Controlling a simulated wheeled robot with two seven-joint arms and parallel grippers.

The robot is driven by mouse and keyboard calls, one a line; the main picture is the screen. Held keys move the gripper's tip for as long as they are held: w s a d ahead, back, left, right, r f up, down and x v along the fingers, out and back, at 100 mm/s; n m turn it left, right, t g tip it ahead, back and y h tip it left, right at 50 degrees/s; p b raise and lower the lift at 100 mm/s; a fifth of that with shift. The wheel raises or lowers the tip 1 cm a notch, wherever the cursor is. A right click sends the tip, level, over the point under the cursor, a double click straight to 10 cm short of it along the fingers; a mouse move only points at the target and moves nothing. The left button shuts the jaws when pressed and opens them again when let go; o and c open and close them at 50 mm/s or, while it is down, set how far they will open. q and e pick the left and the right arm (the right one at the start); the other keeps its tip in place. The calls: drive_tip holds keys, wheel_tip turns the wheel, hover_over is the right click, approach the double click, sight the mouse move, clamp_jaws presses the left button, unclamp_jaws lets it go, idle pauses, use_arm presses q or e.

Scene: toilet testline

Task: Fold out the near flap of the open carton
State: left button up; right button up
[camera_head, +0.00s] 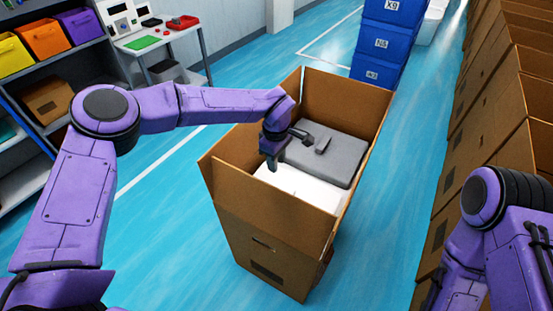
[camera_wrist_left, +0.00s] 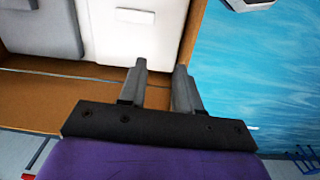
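The open carton (camera_head: 275,255) stands on the floor in the middle of the head view. Its near flap (camera_head: 255,205) stands upright, in line with the near wall. Inside lie a white item (camera_head: 305,187) on the near side and a grey item (camera_head: 325,155) behind it. My left gripper (camera_head: 272,165) reaches over the carton's left side and points down over the white item, behind the near flap. In the left wrist view its two fingers (camera_wrist_left: 160,75) are apart with nothing visibly gripped; contact with the cardboard is unclear. My right gripper is out of view.
A row of brown cartons (camera_head: 500,90) lines the right side. Blue bins (camera_head: 385,45) stand stacked behind the carton. A shelf with coloured bins (camera_head: 45,38) and a small table (camera_head: 160,42) are at the back left. The floor (camera_head: 175,230) left of the carton is clear.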

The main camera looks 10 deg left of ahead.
use_arm(q)
wheel_tip(320, 180, up, 10)
drive_tip(key=b, duration=0.3)
drive_tip(key=shift+r, duration=0.25)
drive_tip(key=g+b, duration=0.2)
drive_tip(key=b, duration=0.7)
approach(268, 193)
drive_tip(key=w, duration=0.1)
drive_tip(key=shift+n+g+y, duration=0.3)
drive_tip(key=shift+y, duration=0.1)
drive_tip(key=p+x, duration=0.2)
drive_tip(key=x, duration=0.7)
drive_tip(key=shift+d+f+p, duration=0.15)
drive_tip(key=shift+f+p, duration=0.1)
drive_tip(key=shift+p, duration=0.05)
drive_tip(key=shift+f, duration=0.35)
drive_tip(key=shift+s+f, duration=0.1)
drive_tip(key=shift+s, duration=0.1)
